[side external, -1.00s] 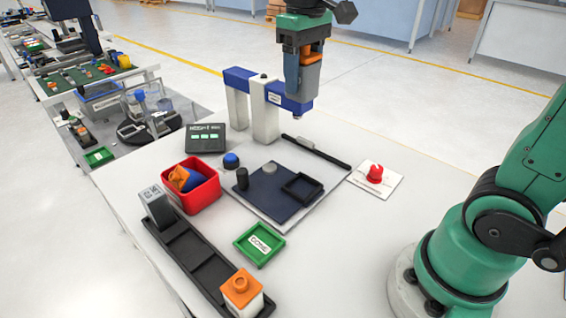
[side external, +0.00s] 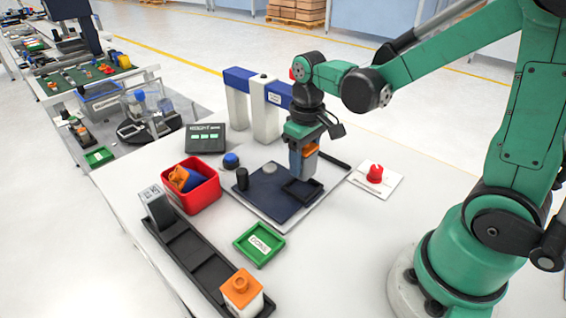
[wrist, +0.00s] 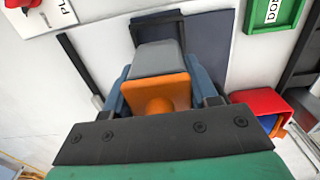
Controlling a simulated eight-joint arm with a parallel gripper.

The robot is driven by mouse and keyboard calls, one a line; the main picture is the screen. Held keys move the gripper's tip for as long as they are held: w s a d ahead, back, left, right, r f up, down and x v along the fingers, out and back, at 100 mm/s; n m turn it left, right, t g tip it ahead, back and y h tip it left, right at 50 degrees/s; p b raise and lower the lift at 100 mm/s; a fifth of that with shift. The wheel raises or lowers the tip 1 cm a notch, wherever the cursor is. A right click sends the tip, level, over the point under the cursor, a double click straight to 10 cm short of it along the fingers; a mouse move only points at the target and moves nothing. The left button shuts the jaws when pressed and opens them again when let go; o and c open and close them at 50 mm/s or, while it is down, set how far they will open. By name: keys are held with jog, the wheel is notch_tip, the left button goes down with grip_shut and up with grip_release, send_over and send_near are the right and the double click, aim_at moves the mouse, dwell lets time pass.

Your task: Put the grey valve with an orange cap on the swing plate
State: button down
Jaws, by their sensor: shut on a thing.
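My gripper (side external: 301,163) is shut on the grey valve with its orange cap. In the wrist view the valve's grey body (wrist: 158,58) sits between the blue-grey fingers, with the orange cap (wrist: 157,93) toward the wrist. In the side view it is held over the black square frame (side external: 294,198) on the dark blue swing plate (side external: 262,201). The frame's far part is hidden behind the gripper. I cannot tell whether the valve's lower end touches inside the frame. The plate also carries a black post (side external: 242,179) and a grey disc (side external: 269,168).
A blue and white gantry (side external: 264,105) stands just behind. A red button on a white card (side external: 375,175) is to the right. A green tray (side external: 259,245), a red bin (side external: 192,186) and a black rack (side external: 200,260) with a grey and an orange-capped part lie left and in front.

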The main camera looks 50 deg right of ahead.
aim_at(303, 175)
jog(key=shift+f, duration=2)
jog(key=shift+f, duration=0.15)
jog(key=shift+c, duration=1.2)
grip_release()
